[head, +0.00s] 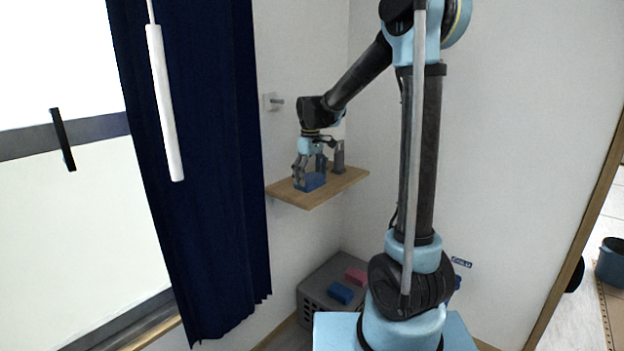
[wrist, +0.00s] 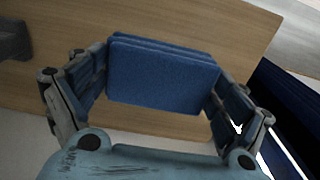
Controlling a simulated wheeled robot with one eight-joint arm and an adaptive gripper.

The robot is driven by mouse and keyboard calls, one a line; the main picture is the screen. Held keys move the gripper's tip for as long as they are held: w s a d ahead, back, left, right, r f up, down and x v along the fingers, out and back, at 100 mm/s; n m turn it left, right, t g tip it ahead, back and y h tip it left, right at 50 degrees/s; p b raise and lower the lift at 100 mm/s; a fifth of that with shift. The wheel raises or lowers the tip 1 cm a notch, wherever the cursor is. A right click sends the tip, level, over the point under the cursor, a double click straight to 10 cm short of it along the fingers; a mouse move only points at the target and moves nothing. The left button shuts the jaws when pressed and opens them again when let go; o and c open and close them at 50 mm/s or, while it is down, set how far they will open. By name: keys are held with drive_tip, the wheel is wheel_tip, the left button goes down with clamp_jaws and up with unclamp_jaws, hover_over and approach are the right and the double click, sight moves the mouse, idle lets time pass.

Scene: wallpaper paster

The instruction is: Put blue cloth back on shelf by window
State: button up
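The blue cloth (head: 311,183), a folded block shape, is at the wooden shelf (head: 345,182) beside the window curtain. My gripper (head: 311,172) points down over the shelf with its fingers on either side of the cloth. In the wrist view, the cloth (wrist: 162,75) fills the space between the finger pads of my gripper (wrist: 163,70), which appear to press its left and right edges. The bare shelf wood (wrist: 70,25) shows behind it. I cannot tell whether the cloth's underside touches the shelf.
A dark grey upright object (head: 339,158) stands at the shelf's back, close to my gripper. A dark blue curtain (head: 205,150) hangs left of the shelf. Below, a grey crate (head: 315,288) has a blue block (head: 340,292) and a pink block (head: 356,275) on top. The shelf's front right is clear.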

sight(309, 176)
drive_tip(key=shift+o, duration=0.2)
drive_tip(key=shift+f, duration=0.15)
wheel_tip(309, 176, up, 17)
drive_tip(key=s+d+f+m+t, duration=0.1)
drive_tip(key=s+d+f+m, duration=0.1)
drive_tip(key=s+d+f, duration=0.4)
drive_tip(key=s+d+f+m, duration=0.1)
drive_tip(key=s+d+m, duration=0.2)
drive_tip(key=s+d, duration=0.55)
drive_tip(key=s+d+f+m, duration=0.2)
drive_tip(key=s+d+f, duration=0.1)
drive_tip(key=s+f, duration=0.5)
drive_tip(key=s+d+f+m+t, duration=0.1)
drive_tip(key=s+d+f+m, duration=0.2)
drive_tip(key=s+f, duration=0.6)
drive_tip(key=shift+d+f, duration=0.3)
drive_tip(key=shift+d, duration=0.35)
